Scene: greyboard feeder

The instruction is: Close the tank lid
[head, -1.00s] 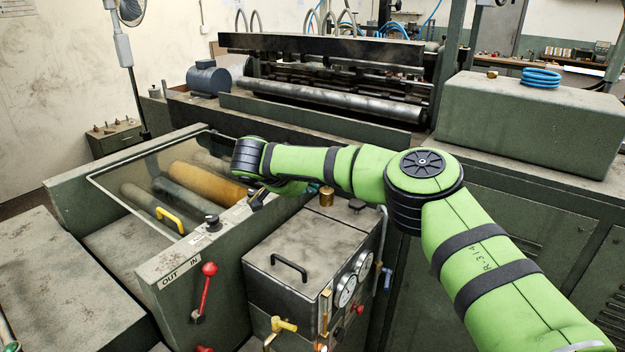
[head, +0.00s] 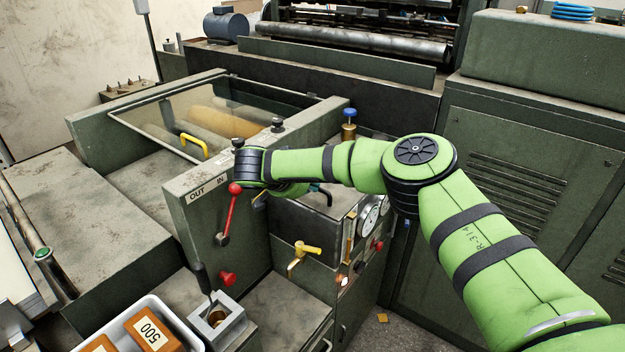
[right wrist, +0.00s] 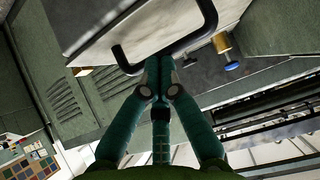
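In the right wrist view my teal fingers (right wrist: 158,72) come together on the bar of the black handle (right wrist: 125,60), by a pale lid face (right wrist: 155,22). I cannot tell how far the lid is tilted. My left gripper is not in view.
A red lever (head: 228,215) and yellow tap (head: 305,249) stick out in front. A blue-topped brass valve (head: 349,124) stands behind. A white tray (head: 165,304) holds brown blocks.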

